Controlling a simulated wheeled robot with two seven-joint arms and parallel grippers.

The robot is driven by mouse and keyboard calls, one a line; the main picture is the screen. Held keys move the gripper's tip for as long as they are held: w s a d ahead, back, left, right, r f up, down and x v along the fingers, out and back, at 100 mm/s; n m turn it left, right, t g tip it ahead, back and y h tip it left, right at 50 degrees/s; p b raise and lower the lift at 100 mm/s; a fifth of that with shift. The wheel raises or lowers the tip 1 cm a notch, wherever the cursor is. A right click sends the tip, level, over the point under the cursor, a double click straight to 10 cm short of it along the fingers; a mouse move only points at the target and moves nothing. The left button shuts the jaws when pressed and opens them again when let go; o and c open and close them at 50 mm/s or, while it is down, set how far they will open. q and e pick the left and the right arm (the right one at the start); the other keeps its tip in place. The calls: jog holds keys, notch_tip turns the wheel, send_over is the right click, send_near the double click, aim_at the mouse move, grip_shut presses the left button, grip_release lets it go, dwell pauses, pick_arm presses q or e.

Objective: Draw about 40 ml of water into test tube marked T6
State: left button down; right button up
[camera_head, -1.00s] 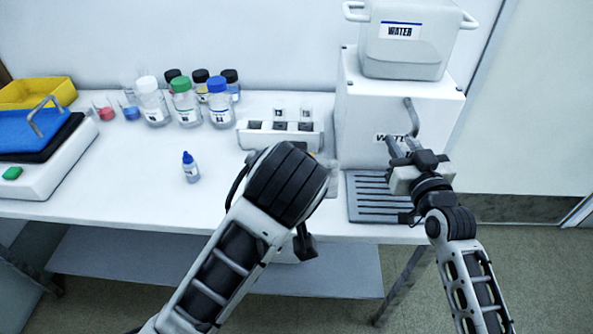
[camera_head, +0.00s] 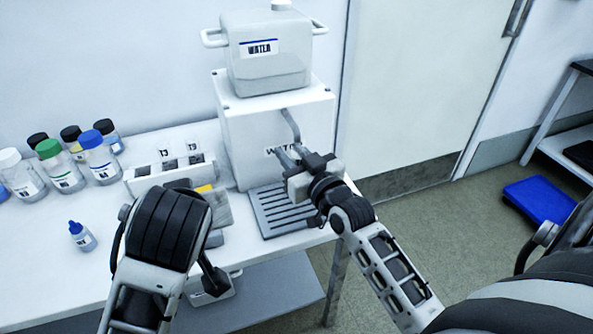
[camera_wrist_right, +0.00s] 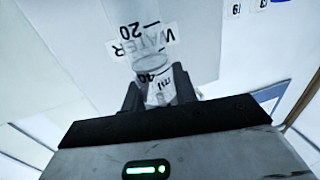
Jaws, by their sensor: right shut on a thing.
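The water dispenser (camera_head: 272,140) is a white box on the right of the bench, with a bent metal spout (camera_head: 291,124) on its front. My right gripper (camera_head: 287,158) is in front of the box, just below the spout. It is shut on a clear tube (camera_wrist_right: 154,78) with 20 and 40 ml marks, seen in the right wrist view. The tube's T label and any water in it cannot be made out. My left arm is folded at lower left; its gripper is mostly hidden and its jaws do not show.
A white tank (camera_head: 268,70) marked WATER stands on the box. A slotted drip tray (camera_head: 262,222) lies below the spout. A white rack (camera_head: 140,183) with labelled tubes stands to the left. Several capped bottles (camera_head: 60,172) and a small dropper bottle (camera_head: 82,238) are farther left.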

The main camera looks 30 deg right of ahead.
jog(key=s+a+p, duration=0.2)
jog(key=s+p, duration=0.1)
jog(key=s, duration=0.6)
jog(key=shift+s+a+p, duration=0.15)
jog(key=shift+p, duration=0.15)
dwell(0.3)
